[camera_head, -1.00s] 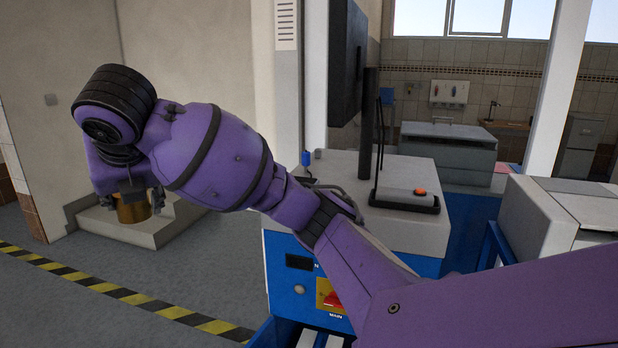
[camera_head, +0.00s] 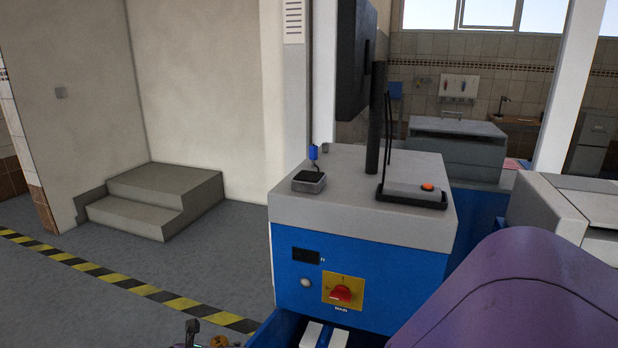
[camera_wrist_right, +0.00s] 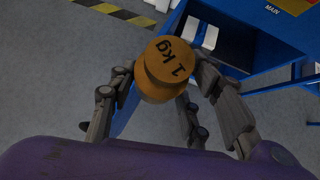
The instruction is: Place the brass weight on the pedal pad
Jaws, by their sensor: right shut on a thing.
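The brass weight (camera_wrist_right: 172,62), marked "1 kg", is held between the fingers of my right gripper (camera_wrist_right: 163,80), which is shut on it. In the head view, a small part of the weight (camera_head: 219,341) shows at the bottom edge. Two pale pads sit low at the front of the blue machine, one left (camera_head: 312,334) and one right (camera_head: 338,338); I cannot tell whether either is the pedal pad. They also show in the right wrist view beyond the weight, which is apart from them. My left gripper is not in view.
The blue machine (camera_head: 330,275) has a red main switch (camera_head: 342,292) on its front. A blue frame bar (camera_wrist_right: 278,86) runs right of the weight. Grey steps (camera_head: 150,200) and a yellow-black floor stripe (camera_head: 140,288) lie left, with open floor between.

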